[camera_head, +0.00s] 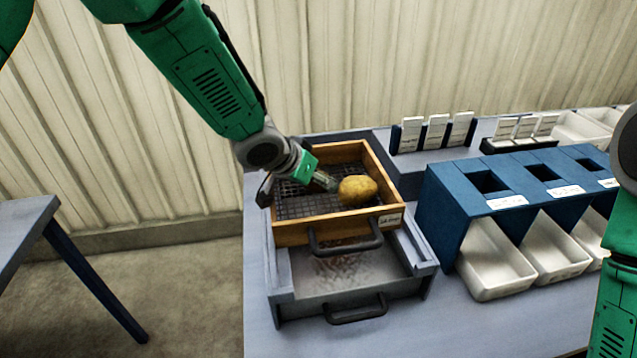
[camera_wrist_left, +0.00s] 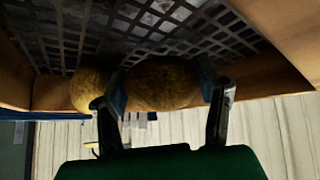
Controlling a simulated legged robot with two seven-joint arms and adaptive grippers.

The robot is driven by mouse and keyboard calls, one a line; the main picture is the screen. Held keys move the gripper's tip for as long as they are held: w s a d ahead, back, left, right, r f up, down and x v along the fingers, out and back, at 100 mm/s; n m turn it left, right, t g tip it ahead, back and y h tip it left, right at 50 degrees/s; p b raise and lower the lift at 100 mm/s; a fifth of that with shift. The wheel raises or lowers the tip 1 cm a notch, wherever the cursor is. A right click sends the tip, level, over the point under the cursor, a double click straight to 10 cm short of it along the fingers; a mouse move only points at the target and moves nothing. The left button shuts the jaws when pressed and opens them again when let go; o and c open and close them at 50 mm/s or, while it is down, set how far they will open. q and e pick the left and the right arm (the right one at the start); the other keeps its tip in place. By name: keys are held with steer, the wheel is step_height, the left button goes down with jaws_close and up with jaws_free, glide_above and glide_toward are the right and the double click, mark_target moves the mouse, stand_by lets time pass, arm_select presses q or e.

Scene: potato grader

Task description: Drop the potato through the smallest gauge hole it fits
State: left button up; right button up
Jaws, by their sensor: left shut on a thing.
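My left gripper (camera_head: 330,183) reaches into a wooden sieve tray (camera_head: 330,228) with a mesh floor. It is shut on a yellow-brown potato (camera_wrist_left: 162,84), which sits between its fingers in the left wrist view. A second potato (camera_wrist_left: 86,88) shows there just beside the left finger. In the head view a potato (camera_head: 358,189) shows at the fingertips, and I cannot separate the two. The blue gauge stand (camera_head: 455,200) is right of the tray, with a first hole (camera_head: 489,181), a second (camera_head: 544,173) and a third (camera_head: 588,164). My right gripper is out of view.
White bins (camera_head: 492,268) stand beneath the gauge holes. A grey drawer tray (camera_head: 345,285) lies under the sieve tray. Small white cards (camera_head: 436,131) stand on a raised shelf behind. My right arm shows at the right edge. The front table area is clear.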

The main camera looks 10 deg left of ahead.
mark_target(303, 188)
arm_select(q)
steer(key=a, duration=0.1)
steer(key=a+f, duration=0.2)
steer(key=a, duration=0.1)
steer(key=shift+s+f, duration=0.1)
steer(key=shift+s, duration=0.1)
steer(key=c, duration=0.3)
steer(key=o, duration=1.5)
steer(key=shift+w+d, duration=0.1)
steer(key=shift+d, duration=1.25)
steer(key=shift+a, duration=0.75)
steer(key=shift+d+r, duration=0.25)
steer(key=shift+d, duration=0.1)
steer(key=shift+w+d+r, duration=0.1)
steer(key=shift+r, duration=0.3)
steer(key=v, duration=1.2)
steer(key=shift+w+r, duration=0.1)
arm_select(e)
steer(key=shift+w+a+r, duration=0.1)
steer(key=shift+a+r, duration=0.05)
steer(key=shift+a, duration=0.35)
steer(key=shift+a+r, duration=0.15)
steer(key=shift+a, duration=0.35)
